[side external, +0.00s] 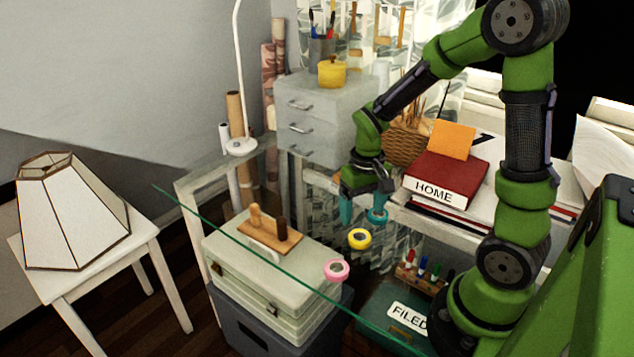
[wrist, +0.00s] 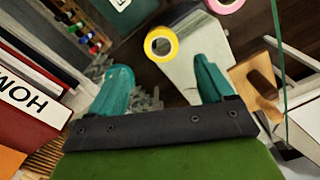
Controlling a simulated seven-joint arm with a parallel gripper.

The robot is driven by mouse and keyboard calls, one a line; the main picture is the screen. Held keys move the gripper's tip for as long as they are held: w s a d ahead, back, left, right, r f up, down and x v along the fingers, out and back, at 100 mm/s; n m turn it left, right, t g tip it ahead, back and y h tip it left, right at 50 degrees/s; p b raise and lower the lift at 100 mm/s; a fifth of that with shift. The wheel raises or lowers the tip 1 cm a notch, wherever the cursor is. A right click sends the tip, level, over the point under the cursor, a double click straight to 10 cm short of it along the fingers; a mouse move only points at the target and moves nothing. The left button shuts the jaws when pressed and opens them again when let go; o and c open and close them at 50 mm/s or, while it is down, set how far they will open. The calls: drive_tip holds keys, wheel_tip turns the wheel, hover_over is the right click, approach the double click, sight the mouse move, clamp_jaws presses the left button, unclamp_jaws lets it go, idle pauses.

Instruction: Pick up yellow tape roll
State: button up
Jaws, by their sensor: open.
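The yellow tape roll (side external: 359,247) lies on the clear glass tabletop, just below my gripper (side external: 362,213) in the side view. In the wrist view the yellow tape roll (wrist: 175,48) shows as a ring beyond the gap between my teal fingertips (wrist: 162,82). My gripper is open and empty, with its fingers pointing down. It is apart from the roll and appears above the glass.
A pink tape roll (side external: 336,280) lies near the glass edge, left of the yellow one. A wooden block piece (side external: 268,235), a red book (side external: 445,180) marked HOME, a wicker basket (side external: 408,143), and a marker holder (side external: 424,280) are nearby.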

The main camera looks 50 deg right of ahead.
sight(360, 231)
drive_tip(key=shift+s+a+f, duration=0.1)
drive_tip(key=shift+f, duration=1.65)
drive_tip(key=shift+a+f, duration=0.1)
drive_tip(key=shift+f, duration=1.65)
drive_tip(key=c, duration=1.1)
